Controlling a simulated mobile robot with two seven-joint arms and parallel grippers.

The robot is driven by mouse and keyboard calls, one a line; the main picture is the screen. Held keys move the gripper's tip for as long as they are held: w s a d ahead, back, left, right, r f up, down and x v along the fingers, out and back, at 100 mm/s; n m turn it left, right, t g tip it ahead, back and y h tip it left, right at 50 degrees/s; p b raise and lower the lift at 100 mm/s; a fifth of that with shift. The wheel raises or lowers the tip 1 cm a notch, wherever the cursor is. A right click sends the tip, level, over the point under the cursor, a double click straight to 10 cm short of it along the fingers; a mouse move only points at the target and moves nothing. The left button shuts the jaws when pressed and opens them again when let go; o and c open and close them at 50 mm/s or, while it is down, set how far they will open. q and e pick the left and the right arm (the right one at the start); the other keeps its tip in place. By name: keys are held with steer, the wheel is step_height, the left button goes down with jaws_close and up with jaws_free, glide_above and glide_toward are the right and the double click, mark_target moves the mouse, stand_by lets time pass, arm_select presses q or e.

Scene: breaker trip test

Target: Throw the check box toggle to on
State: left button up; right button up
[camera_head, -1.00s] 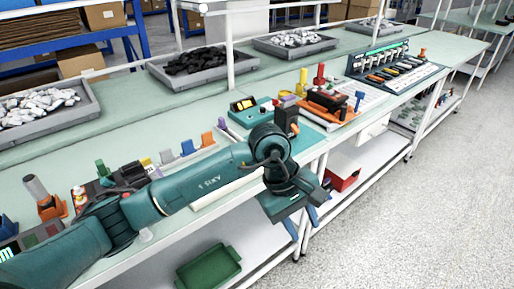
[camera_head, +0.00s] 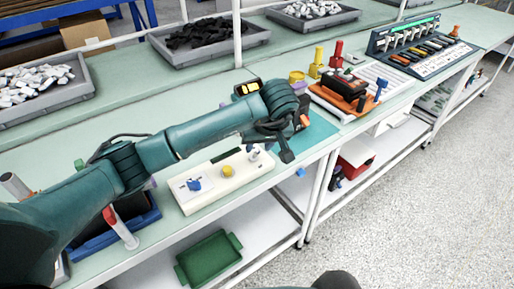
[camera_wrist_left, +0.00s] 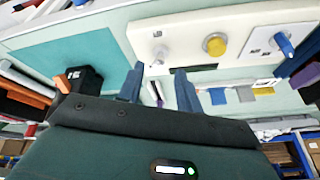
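A long white panel (camera_head: 212,186) lies near the table's front edge. It carries a blue lever (camera_head: 194,184), a yellow knob (camera_head: 227,170) and a small pale toggle (camera_head: 254,152) at its right end. I cannot read its labels or tell the toggle's position. The wrist view shows the toggle (camera_wrist_left: 160,54), the yellow knob (camera_wrist_left: 215,45) and the blue lever (camera_wrist_left: 284,44). My left gripper (camera_head: 286,152) is just right of the panel's toggle end. In the wrist view its fingers (camera_wrist_left: 158,86) are apart with nothing clearly between them. My right gripper is not in view.
A teal mat (camera_head: 318,133) lies right of the panel. An orange-based device (camera_head: 345,98), red and yellow posts and a breaker rack (camera_head: 418,44) stand farther right. A blue tray (camera_head: 142,214) is left of the panel. Grey bins line the back.

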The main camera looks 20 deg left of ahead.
mark_target(257, 151)
arm_select(q)
steer(key=shift+x, duration=2.15)
steer(key=shift+c, duration=0.2)
jaws_close()
